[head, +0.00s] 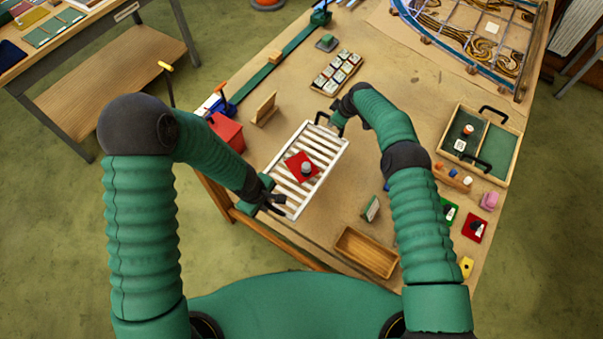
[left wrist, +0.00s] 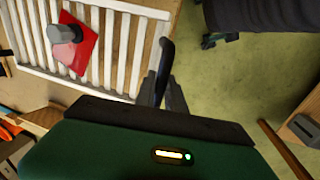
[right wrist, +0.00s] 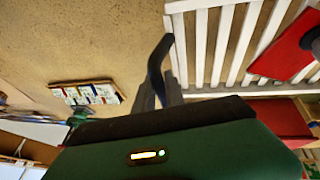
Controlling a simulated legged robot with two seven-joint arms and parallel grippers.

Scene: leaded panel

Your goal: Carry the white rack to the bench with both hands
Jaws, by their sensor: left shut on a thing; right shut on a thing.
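The white slatted rack (head: 326,146) is over the left part of the bench (head: 400,70) in the head view; I cannot tell whether it touches the top. A red square with a grey knob (head: 302,167) lies on its slats. My left gripper (head: 268,198) is shut on the rack's dark handle at the near end, which shows in the left wrist view (left wrist: 163,68). My right gripper (head: 333,122) is shut on the dark handle at the far end, seen in the right wrist view (right wrist: 156,60). The rack also shows in both wrist views (left wrist: 120,50) (right wrist: 235,45).
A red box (head: 227,132) and a wooden stand (head: 264,109) are left of the rack. A tray of small pieces (head: 336,73) lies beyond it. A wooden tray (head: 366,253) and a small green-faced block (head: 371,208) are at the near right. A green-lined tray (head: 511,145) stands farther right.

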